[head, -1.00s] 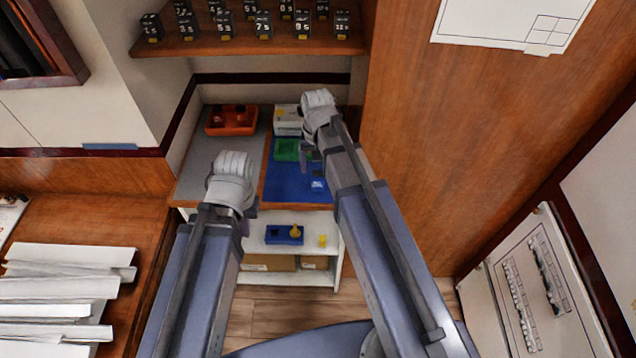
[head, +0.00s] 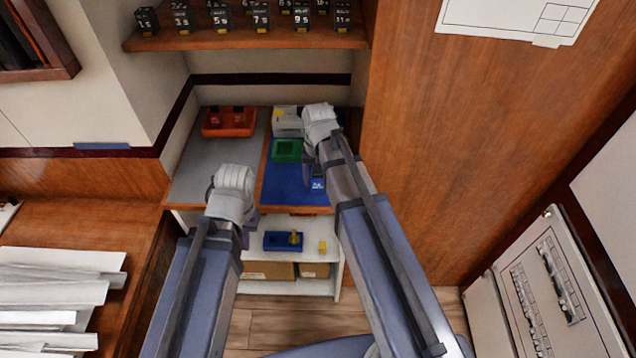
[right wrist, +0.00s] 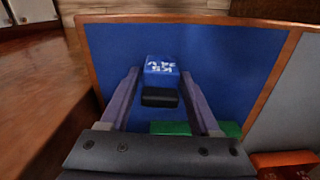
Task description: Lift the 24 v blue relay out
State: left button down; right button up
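The blue relay (head: 317,185), with white marking, is on the blue mat (head: 285,188) at the right of the counter. In the right wrist view the relay (right wrist: 161,68) shows white lettering that seems to read K5 and 24 V, with a black part (right wrist: 160,97) adjoining it. My right gripper (right wrist: 160,76) is open, with a finger on each side of the relay and gaps visible between. In the head view my right gripper is mostly hidden by its arm. My left gripper (head: 248,228) is low at the left, its fingers mostly hidden.
A green tray (head: 287,150) sits behind the relay on the mat. An orange tray (head: 229,122) and a white box (head: 287,121) stand at the back. The grey left counter (head: 210,165) is largely clear.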

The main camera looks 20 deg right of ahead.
grip_shut()
dwell(0.5)
notch_tip(320, 180, up, 10)
jog(key=p, duration=1)
jog(key=shift+r, duration=0.1)
jog(key=shift+r+p, duration=2.4)
jog(key=shift+p, duration=0.1)
